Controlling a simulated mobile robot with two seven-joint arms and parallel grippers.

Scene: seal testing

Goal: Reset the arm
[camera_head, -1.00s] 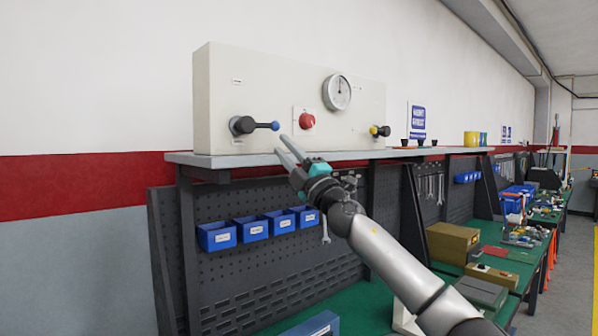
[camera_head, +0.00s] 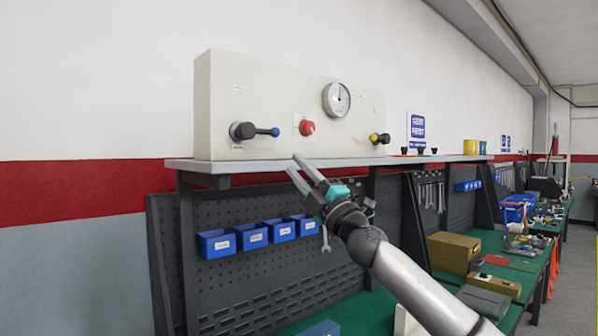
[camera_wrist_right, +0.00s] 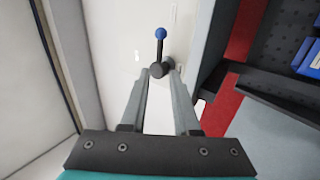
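My right gripper (camera_head: 298,166) is in front of the shelf edge, below the test panel. Its two fingers stand apart with nothing between them, so it is open and empty. In the right wrist view its fingers (camera_wrist_right: 159,82) point toward a black valve with a blue-tipped lever (camera_wrist_right: 160,38), which stays beyond the fingertips. In the head view the blue-tipped lever (camera_head: 265,131) points to the right, on the left of the light grey panel box (camera_head: 225,80). My left gripper is not in view.
The box stands on a grey shelf (camera_head: 230,166). Blue bins (camera_head: 216,244) hang on the pegboard below. Green workbenches (camera_head: 515,268) with tools run to the right.

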